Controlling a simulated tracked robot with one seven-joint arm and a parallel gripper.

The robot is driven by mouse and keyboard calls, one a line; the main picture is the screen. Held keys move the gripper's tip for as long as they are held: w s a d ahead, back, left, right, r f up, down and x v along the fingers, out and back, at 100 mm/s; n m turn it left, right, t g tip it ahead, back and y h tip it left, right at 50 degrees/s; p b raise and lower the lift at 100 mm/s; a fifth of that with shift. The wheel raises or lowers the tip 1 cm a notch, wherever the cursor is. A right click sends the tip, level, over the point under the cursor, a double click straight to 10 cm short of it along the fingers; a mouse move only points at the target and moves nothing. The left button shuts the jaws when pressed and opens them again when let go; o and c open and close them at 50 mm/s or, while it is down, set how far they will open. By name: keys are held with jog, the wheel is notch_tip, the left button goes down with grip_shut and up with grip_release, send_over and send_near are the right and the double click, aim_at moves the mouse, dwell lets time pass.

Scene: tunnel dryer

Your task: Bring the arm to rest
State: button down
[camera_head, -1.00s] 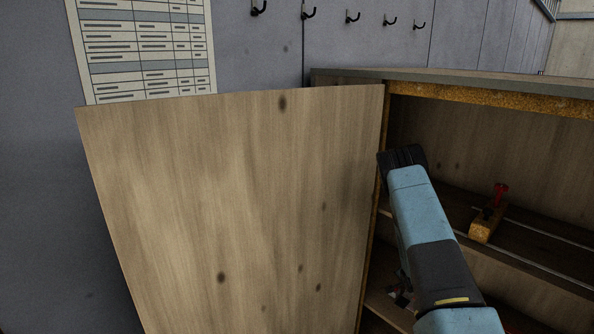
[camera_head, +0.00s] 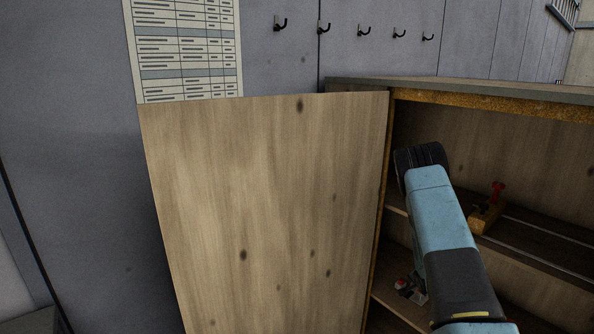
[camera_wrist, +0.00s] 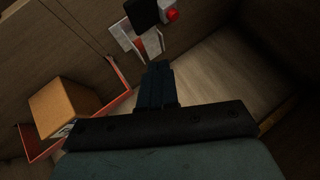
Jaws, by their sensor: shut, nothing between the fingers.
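My arm, blue and black, shows in the head view in front of the open cabinet (camera_head: 455,99), bent at its black joint. My gripper (camera_wrist: 157,72) shows in the wrist view, its dark fingers together with nothing between them.
The wooden cabinet door (camera_head: 265,210) stands open left of my arm. A wooden block with a red knob (camera_head: 487,217) is on the upper shelf. A red and white item (camera_head: 403,284) is lower down. The wrist view shows an orange-brown block (camera_wrist: 64,104) by a red-edged tray (camera_wrist: 36,150).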

jog(key=a+r+n, duration=0.1)
jog(key=a+r, duration=0.1)
jog(key=r, duration=0.8)
jog(key=a+r, duration=0.2)
jog(key=r, duration=0.8)
jog(key=s+a+r+n, duration=0.1)
jog(key=s+a+r, duration=0.15)
jog(key=r, duration=0.35)
jog(key=s+a+r+n+g, duration=0.1)
jog(key=s+a+r, duration=0.1)
jog(key=s+r, duration=0.35)
jog(key=s+a+r+n, duration=0.1)
jog(key=s+a+r, duration=0.15)
jog(key=r, duration=0.45)
jog(key=s+a+r+n+g+y, duration=0.15)
jog(key=s+a+r+n, duration=0.4)
jog(key=s+r, duration=0.8)
jog(key=s+a+r+n, duration=0.1)
jog(key=s+a, duration=0.2)
jog(key=s, duration=0.7)
jog(key=s+a+r+n+y, duration=0.1)
jog(key=s+a, duration=0.3)
jog(key=s, duration=0.7)
jog(key=shift+a, duration=0.15)
